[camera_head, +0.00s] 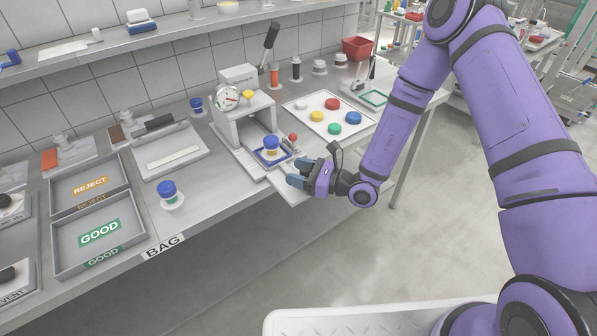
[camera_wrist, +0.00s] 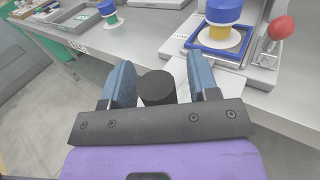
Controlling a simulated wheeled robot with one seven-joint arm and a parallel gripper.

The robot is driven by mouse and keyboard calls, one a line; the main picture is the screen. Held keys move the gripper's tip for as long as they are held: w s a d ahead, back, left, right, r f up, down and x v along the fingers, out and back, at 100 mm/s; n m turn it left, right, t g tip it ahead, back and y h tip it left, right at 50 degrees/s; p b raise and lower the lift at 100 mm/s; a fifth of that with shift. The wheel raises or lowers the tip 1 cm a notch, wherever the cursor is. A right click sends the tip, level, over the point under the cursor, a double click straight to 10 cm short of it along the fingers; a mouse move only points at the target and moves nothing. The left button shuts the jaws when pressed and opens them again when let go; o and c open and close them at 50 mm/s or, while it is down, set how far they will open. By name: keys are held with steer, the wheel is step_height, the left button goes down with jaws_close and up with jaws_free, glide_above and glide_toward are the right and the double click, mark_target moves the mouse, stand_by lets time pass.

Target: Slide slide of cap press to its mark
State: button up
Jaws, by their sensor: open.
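The grey cap press (camera_head: 240,105) stands on the bench with a dial and a raised black-handled lever. Its slide carries a blue square frame (camera_head: 261,160) around a pot with a yellow body and blue lid (camera_head: 271,143); the pot also shows in the wrist view (camera_wrist: 222,14). My gripper (camera_head: 293,174) is at the slide's front end by the bench edge. In the wrist view its fingers (camera_wrist: 161,75) are open on either side of a black round knob (camera_wrist: 157,88). Whether they touch the knob I cannot tell. I cannot make out the mark.
A red-ball lever (camera_wrist: 280,28) stands right of the blue frame. A white tray of coloured caps (camera_head: 345,123) lies to the right. Another blue-lidded pot (camera_head: 168,191) stands left near the BAG label. REJECT and GOOD bins (camera_head: 125,190) are further left.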

mark_target(267, 147)
jaws_close()
steer(key=w+a, duration=0.2)
steer(key=w, duration=0.1)
steer(key=w+a, duration=0.2)
steer(key=w, duration=0.1)
steer(key=w+a, duration=0.2)
steer(key=w, duration=0.2)
steer(key=shift+a, duration=0.35)
jaws_free()
steer(key=v, duration=1)
steer(key=shift+s+d, duration=0.2)
steer(key=shift+d, duration=0.15)
